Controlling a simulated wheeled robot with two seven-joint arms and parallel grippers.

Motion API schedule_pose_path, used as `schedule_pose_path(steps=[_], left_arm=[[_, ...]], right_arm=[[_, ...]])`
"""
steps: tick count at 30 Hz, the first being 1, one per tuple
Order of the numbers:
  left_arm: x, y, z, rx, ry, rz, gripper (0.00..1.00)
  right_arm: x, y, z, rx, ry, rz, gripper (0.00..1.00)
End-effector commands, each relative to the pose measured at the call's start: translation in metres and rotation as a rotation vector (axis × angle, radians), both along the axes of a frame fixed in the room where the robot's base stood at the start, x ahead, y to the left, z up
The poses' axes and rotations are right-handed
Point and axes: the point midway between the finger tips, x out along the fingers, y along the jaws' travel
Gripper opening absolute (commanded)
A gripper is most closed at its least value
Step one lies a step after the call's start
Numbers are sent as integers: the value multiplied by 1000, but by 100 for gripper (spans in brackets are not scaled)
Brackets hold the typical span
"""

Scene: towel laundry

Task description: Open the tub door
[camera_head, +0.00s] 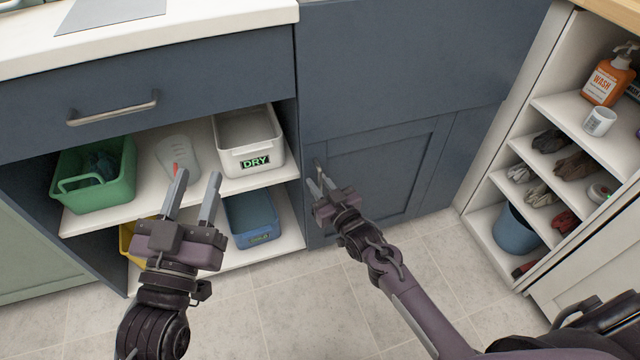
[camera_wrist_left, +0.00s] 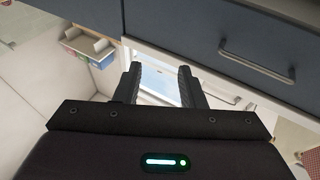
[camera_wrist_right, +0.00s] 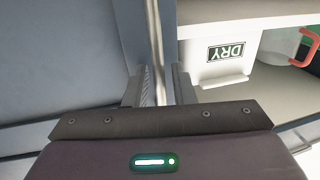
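The tub door (camera_head: 385,175) is a dark blue panelled cabinet door in the middle of the head view, and it looks closed. Its upright metal handle (camera_head: 318,168) is at the door's left edge. My right gripper (camera_head: 322,182) is at this handle. The contact itself is partly hidden. My left gripper (camera_head: 193,188) is open and empty in front of the shelves on the left. Its fingers are spread apart in the left wrist view (camera_wrist_left: 160,85).
Open shelves on the left hold a green basket (camera_head: 98,180), a white DRY bin (camera_head: 248,145) and a blue bin (camera_head: 250,218). A drawer (camera_head: 150,95) is above. A white shelf unit (camera_head: 560,150) stands at the right. The floor before the door is clear.

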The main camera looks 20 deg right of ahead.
Motion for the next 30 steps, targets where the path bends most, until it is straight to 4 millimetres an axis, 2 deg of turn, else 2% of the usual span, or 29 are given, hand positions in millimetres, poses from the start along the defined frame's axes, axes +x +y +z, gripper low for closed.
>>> schedule_pose_path(steps=[1, 5, 18, 23, 26, 30], left_arm=[[0, 0, 0, 0, 0, 0, 36], [0, 0, 0, 0, 1, 0, 36], [1, 0, -1, 6, 14, 0, 36], [1, -3, -36, 61, 153, -7, 36], [-1, -5, -63, 110, 272, -12, 36], [-14, -4, -111, 195, 483, -24, 36]], right_arm=[[0, 0, 0, 0, 0, 0, 16], [0, 0, 0, 0, 0, 0, 0], [-3, -1, 0, -1, 0, 6, 0], [-11, -2, 1, -1, 2, 28, 0], [-19, -3, 2, -3, 1, 53, 0], [-35, -6, 2, -3, 2, 98, 0]])
